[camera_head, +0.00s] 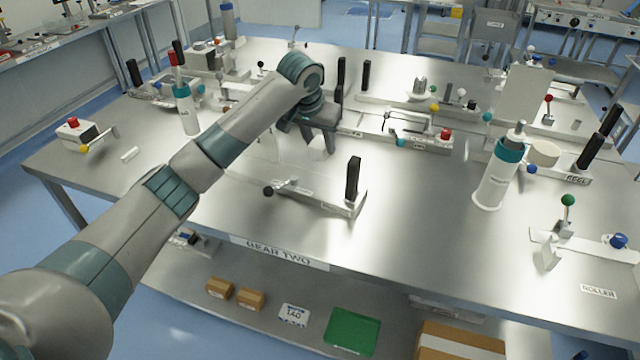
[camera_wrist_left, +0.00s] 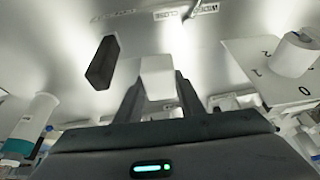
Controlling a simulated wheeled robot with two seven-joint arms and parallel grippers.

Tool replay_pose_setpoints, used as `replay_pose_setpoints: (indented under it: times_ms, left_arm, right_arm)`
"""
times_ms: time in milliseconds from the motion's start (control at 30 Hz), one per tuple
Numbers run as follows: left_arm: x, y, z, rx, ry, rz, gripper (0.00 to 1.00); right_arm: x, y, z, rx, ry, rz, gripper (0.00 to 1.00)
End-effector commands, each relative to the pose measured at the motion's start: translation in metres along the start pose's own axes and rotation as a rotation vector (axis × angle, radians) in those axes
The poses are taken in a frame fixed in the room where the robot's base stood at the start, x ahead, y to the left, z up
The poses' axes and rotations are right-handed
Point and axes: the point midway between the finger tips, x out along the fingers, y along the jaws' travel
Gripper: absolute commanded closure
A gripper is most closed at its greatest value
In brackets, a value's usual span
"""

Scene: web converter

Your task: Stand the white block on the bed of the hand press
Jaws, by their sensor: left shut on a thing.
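The white block (camera_head: 317,149) hangs below my left gripper (camera_head: 318,137) over the middle of the steel table. In the left wrist view the white block (camera_wrist_left: 157,74) sits between the two dark fingers of my left gripper (camera_wrist_left: 160,92), which is shut on it. Part of the block is hidden by the fingers. I cannot tell for sure which fixture is the hand press. A flat base with a black upright handle (camera_head: 352,178) and a black-knobbed lever (camera_head: 269,191) stands just in front of the gripper. My right gripper is not in view.
A white cylinder with a teal collar (camera_head: 498,172) stands at right. A bar with a red knob (camera_head: 445,134) lies behind it to the left. A teal-banded bottle (camera_head: 186,108) stands at left. The tabletop (camera_head: 420,200) between the front fixture and the cylinder is clear.

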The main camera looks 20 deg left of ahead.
Motion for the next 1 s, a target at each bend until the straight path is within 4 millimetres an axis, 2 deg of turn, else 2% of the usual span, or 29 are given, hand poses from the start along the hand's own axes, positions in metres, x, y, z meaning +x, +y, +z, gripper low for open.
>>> replay_pose_setpoints:
  times_ms: [233,600,1000]
  left_arm:
    - [0.009,0.0,0.004,-0.001,-0.003,-0.001,0.89]
    - [0.054,0.0,0.023,0.0,-0.002,-0.001,0.89]
    - [0.059,0.0,0.025,-0.001,0.0,-0.001,0.89]
  right_arm:
    - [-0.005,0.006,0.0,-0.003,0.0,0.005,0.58]
    - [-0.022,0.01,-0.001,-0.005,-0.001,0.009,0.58]
    - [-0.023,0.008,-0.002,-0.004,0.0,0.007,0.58]
